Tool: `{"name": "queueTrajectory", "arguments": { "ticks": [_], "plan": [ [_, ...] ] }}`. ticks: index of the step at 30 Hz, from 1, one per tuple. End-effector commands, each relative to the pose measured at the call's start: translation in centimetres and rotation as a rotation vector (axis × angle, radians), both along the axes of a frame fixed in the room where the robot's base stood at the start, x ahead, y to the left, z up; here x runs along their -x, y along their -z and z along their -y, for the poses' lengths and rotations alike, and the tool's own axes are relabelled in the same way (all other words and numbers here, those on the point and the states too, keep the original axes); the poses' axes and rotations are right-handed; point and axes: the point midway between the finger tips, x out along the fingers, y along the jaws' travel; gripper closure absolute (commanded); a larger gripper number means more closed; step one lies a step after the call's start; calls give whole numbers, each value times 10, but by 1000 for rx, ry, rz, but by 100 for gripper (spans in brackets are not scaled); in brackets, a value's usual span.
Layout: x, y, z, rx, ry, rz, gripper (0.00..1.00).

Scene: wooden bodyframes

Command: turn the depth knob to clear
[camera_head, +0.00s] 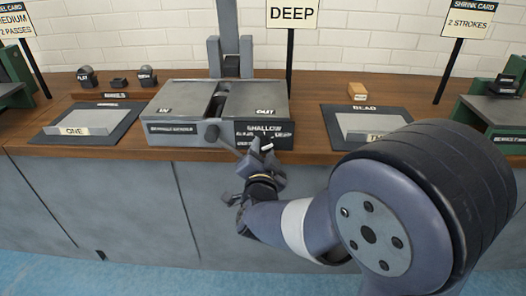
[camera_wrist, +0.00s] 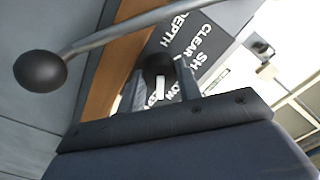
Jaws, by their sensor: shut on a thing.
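The depth knob (camera_wrist: 158,66) is a small dark knob with a white pointer mark, on a black label panel on the front of the grey machine. Around it the wrist view shows the panel words DEPTH, CLEAR and a partly hidden SHALLOW. My gripper (camera_wrist: 161,78) has one finger on each side of the knob and is shut on it. In the head view my gripper (camera_head: 262,152) reaches the black panel (camera_head: 280,130) from below and hides much of it. I cannot tell exactly which word the pointer faces.
A lever with a black ball end (camera_wrist: 40,70) passes close beside my gripper. A DEEP sign (camera_head: 291,14) stands behind the grey machine (camera_head: 180,112).

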Motion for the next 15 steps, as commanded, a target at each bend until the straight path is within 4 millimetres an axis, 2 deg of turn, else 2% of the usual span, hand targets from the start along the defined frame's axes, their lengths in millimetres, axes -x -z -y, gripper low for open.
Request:
{"name": "queueTrajectory", "arguments": {
  "ticks": [8, 15],
  "plan": [
    [0, 0, 0, 13, 1, -1, 90],
    [0, 0, 0, 107, 0, -5, 90]
  ]
}}
